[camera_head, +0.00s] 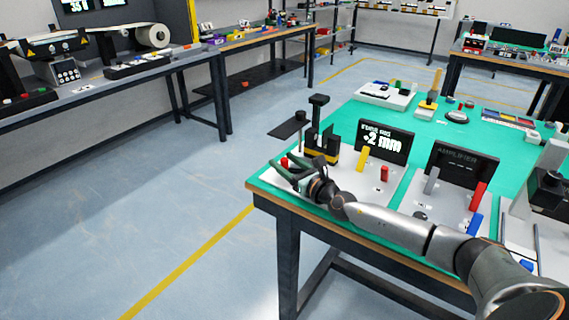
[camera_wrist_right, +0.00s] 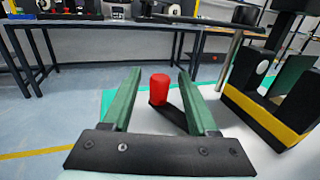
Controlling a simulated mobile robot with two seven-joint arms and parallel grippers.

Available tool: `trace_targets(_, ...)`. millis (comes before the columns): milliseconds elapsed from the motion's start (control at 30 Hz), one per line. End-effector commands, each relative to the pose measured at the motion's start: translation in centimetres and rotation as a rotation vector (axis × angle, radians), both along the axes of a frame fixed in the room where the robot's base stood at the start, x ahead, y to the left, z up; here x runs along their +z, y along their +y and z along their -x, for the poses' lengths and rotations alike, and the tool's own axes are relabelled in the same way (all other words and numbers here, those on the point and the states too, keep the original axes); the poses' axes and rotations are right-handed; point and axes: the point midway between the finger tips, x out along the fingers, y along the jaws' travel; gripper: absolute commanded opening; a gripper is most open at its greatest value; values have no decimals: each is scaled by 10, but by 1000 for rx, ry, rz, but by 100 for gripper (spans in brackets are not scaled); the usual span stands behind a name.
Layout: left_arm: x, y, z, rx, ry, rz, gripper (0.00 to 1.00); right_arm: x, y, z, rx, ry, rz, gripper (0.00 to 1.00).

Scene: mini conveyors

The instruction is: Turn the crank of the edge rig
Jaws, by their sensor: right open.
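The edge rig (camera_head: 318,150) is a black upright fixture with a yellow band, on a light plate at the near left corner of the green-topped table. Its black and yellow side also shows on the right of the right wrist view (camera_wrist_right: 265,112). The crank's red knob (camera_wrist_right: 159,88) stands upright on a dark crank arm, and shows small in the head view (camera_head: 284,162). My right gripper (camera_head: 287,177) is open. In the wrist view its green fingers (camera_wrist_right: 158,104) point toward the knob, one on either side, with gaps. My left gripper is out of view.
An amplifier panel (camera_head: 462,167) is further right. Open floor (camera_head: 150,190) lies left of the table.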

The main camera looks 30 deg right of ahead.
Motion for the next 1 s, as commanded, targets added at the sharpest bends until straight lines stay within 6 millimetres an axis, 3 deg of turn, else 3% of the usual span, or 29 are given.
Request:
trace_targets(367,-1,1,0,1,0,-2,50,0,1,-4,1,0,0,58)
trace_targets(867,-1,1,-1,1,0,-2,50,0,1,-4,0,0,0,2)
trace_targets(1000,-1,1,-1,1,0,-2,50,0,1,-4,0,0,0,0)
